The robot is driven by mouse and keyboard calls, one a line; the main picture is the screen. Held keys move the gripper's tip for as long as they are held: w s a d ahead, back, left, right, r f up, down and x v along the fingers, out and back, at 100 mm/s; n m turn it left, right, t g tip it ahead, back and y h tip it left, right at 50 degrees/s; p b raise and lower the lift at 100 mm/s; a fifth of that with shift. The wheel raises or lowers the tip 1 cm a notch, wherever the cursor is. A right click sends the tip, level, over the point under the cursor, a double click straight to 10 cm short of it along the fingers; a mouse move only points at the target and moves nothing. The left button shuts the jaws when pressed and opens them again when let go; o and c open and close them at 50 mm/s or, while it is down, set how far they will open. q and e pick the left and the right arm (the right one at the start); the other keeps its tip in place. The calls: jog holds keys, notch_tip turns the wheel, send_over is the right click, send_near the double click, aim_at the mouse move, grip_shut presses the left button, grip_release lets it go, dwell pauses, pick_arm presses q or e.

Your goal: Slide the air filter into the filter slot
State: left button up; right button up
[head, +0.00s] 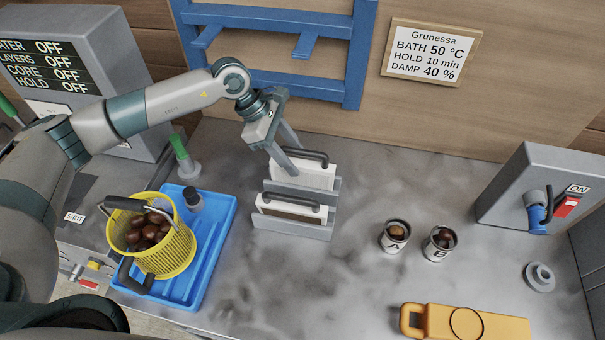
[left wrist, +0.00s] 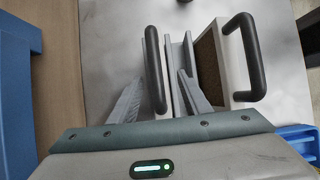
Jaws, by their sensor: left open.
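Two white panels with dark handles, like air filters, stand upright in a grey rack (head: 292,229): a back panel (head: 318,178) and a front panel (head: 285,207). In the left wrist view, the front panel shows brown filter material (left wrist: 208,68) and a black handle (left wrist: 250,60). My left gripper (head: 291,161) is open, pointing down at the back panel. Its fingers stand on either side of that panel's handle (left wrist: 154,70); contact cannot be told. I cannot tell which part is the filter slot. My right gripper is not in view.
A blue tray (head: 222,235) holds a yellow basket (head: 170,255) of chestnuts and a small dark-capped jar. Cups A (head: 393,246) and B (head: 437,252), an orange item (head: 470,325) and a grey switch box (head: 530,180) stand right. A blue frame (head: 265,18) is behind.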

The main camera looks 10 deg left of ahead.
aim_at(298, 162)
pick_arm(q)
jog(key=shift+d+f, duration=0.1)
jog(key=shift+p+x, duration=1.05)
jog(key=shift+p, duration=0.2)
jog(key=shift+p+x, duration=0.5)
jog(key=shift+x, duration=0.5)
jog(key=shift+w+d+f, duration=0.1)
jog(key=shift+d+f, duration=0.05)
jog(key=shift+f, duration=0.25)
jog(key=c, duration=1)
grip_shut()
